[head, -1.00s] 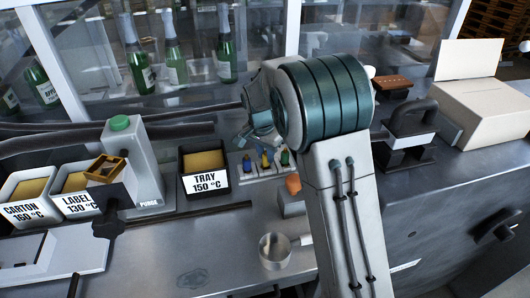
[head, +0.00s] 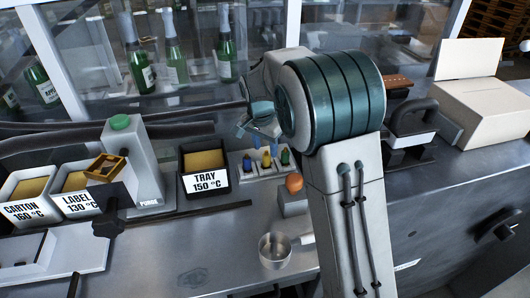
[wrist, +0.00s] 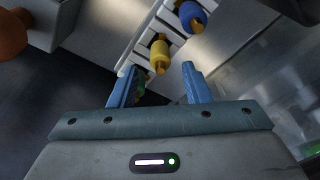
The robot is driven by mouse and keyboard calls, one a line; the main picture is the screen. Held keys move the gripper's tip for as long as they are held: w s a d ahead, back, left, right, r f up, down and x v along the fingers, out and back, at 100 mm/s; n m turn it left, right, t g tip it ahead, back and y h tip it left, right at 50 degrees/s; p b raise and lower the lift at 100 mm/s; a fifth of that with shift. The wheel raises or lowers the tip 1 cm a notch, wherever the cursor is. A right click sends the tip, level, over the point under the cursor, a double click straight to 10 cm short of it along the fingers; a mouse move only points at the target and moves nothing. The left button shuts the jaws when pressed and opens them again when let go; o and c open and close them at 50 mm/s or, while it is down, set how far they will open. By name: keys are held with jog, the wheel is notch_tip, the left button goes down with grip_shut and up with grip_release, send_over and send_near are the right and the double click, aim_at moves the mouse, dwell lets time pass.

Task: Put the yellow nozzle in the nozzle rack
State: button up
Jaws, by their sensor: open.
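The yellow nozzle (head: 266,160) is in the white nozzle rack (head: 237,170), between a blue nozzle (head: 247,164) and a green nozzle (head: 285,157). In the wrist view the yellow nozzle (wrist: 160,55) lies in a slot of the rack (wrist: 133,42), just beyond the fingertips. My gripper (wrist: 158,78) is open, with nothing held between its blue fingers. The blue nozzle (wrist: 190,14) is at the top right there, and the green one is mostly hidden behind the left finger. In the head view my gripper (head: 258,130) hangs above and behind the rack.
The TRAY bin (head: 205,186) stands just left of the rack. An orange ball-like part (head: 294,182) on a grey block is at its front right. A metal pot (head: 274,250) sits nearer the front. The purge unit (head: 135,165) and bottles (head: 174,50) are to the left and behind.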

notch_tip(320, 180, up, 9)
jog(key=s, duration=0.1)
jog(key=shift+a, duration=0.35)
jog(key=s+d+r+n+y, duration=0.1)
jog(key=s+d+n, duration=0.1)
jog(key=s+d, duration=0.4)
jog(key=s+d+r+n, duration=0.1)
jog(key=s+d+n, duration=0.15)
jog(key=s, duration=0.55)
jog(key=s+d+f+n, duration=0.1)
jog(key=s+d+f, duration=0.1)
jog(key=s, duration=0.5)
jog(key=s+d+f+n+t, duration=0.1)
jog(key=s+d+f+n, duration=0.1)
jog(key=s, duration=0.5)
jog(key=shift+d+f, duration=0.15)
jog(key=shift+f, duration=0.45)
jog(key=shift+w, duration=0.1)
